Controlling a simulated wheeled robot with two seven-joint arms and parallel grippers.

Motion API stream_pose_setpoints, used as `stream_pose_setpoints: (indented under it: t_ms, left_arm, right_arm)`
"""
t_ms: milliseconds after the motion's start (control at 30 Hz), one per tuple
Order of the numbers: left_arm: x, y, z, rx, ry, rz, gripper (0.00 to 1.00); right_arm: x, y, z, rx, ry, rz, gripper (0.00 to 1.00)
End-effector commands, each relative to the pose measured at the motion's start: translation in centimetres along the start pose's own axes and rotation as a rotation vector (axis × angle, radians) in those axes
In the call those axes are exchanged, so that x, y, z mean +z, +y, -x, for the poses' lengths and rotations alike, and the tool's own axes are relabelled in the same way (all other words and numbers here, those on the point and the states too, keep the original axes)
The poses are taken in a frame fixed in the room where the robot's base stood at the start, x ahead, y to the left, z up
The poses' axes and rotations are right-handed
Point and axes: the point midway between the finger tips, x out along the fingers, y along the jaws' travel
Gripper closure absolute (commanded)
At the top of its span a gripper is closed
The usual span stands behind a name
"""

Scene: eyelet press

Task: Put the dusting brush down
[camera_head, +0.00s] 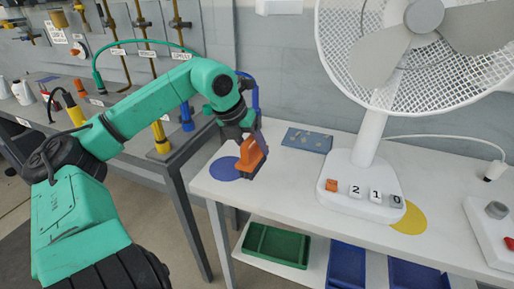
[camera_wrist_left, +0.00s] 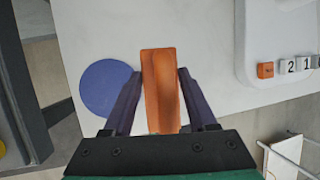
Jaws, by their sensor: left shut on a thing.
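The dusting brush (camera_head: 250,158) has an orange handle and a dark lower edge. My left gripper (camera_head: 247,141) is shut on it, above the left end of the white table. In the left wrist view the orange brush (camera_wrist_left: 160,88) stands between the two dark fingers of the left gripper (camera_wrist_left: 161,100). A flat blue disc (camera_head: 225,168) lies on the table just left of the brush; it also shows left of the brush in the left wrist view (camera_wrist_left: 108,88). I cannot tell whether the brush touches the table. My right gripper is not in view.
A large white fan (camera_head: 367,150) with buttons on its base stands right of the brush. A blue flat panel (camera_head: 307,139) lies behind. A yellow disc (camera_head: 411,220) is partly under the fan base. Green (camera_head: 276,245) and blue trays sit on the lower shelf.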

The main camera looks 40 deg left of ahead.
Motion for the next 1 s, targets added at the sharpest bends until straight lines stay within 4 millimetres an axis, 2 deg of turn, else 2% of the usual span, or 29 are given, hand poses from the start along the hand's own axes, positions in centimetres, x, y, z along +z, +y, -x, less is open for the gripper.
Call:
stream_pose_setpoints:
  t_ms: [67, 133, 233, 533, 567, 600, 633, 1000]
  left_arm:
    - [1.1, -0.5, -0.3, 0.01, 0.003, -0.003, 0.87]
    - [0.4, -0.3, -1.9, 0.0, 0.007, 0.002, 0.87]
    - [0.0, -0.1, -3.1, -0.001, 0.001, 0.001, 0.87]
    - [-0.2, 0.1, -3.7, 0.0, -0.001, 0.0, 0.87]
    - [-0.2, 0.1, -3.6, 0.0, -0.001, 0.0, 0.31]
    - [-0.2, 0.1, -3.5, 0.0, -0.001, 0.0, 0.16]
    - [-0.2, 0.1, -3.5, 0.0, 0.0, 0.0, 0.12]
    - [-0.3, 0.1, -3.7, 0.001, 0.001, 0.0, 0.12]
  right_arm:
    - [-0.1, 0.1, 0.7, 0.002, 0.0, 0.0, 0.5]
    - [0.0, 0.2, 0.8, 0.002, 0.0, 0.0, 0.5]
    - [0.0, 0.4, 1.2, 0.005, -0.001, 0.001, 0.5]
    - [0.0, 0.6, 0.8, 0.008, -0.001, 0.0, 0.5]
    - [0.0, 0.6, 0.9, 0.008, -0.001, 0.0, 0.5]
    - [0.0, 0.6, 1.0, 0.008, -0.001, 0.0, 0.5]
    - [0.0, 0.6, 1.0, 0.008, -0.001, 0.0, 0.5]
    - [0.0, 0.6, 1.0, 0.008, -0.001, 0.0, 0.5]
